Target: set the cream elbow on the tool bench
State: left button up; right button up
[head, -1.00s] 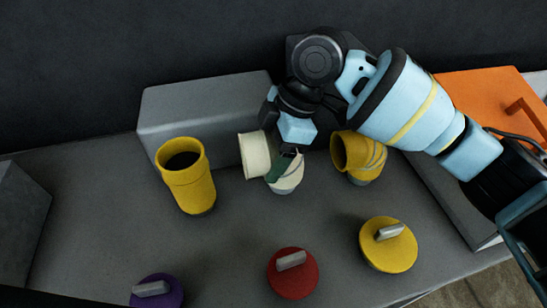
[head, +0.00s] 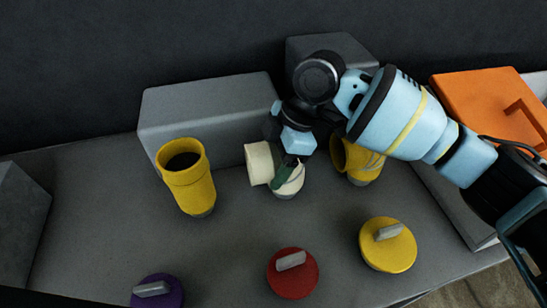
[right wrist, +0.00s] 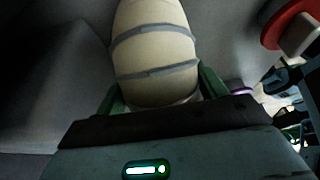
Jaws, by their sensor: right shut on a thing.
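The cream elbow (head: 260,163) is at the middle of the grey bench top (head: 110,220), in front of a long grey block. Its open mouth faces left. My right gripper (head: 284,177) is shut on it, with green fingers around its lower part. The elbow fills the upper middle of the right wrist view (right wrist: 155,60), with grey bands across it, between the green fingers. I cannot tell whether its base touches the bench. My left gripper is not in view.
A yellow pipe (head: 188,184) stands left of the elbow and a yellow elbow (head: 357,160) close to its right. Purple (head: 158,294), red (head: 292,276) and yellow (head: 388,248) lidded pieces are in front. A grey block (head: 208,108) stands behind; an orange piece (head: 480,95) is far right.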

jog(key=o, duration=1.1)
jog(key=v, duration=1.2)
jog(key=shift+r, duration=0.1)
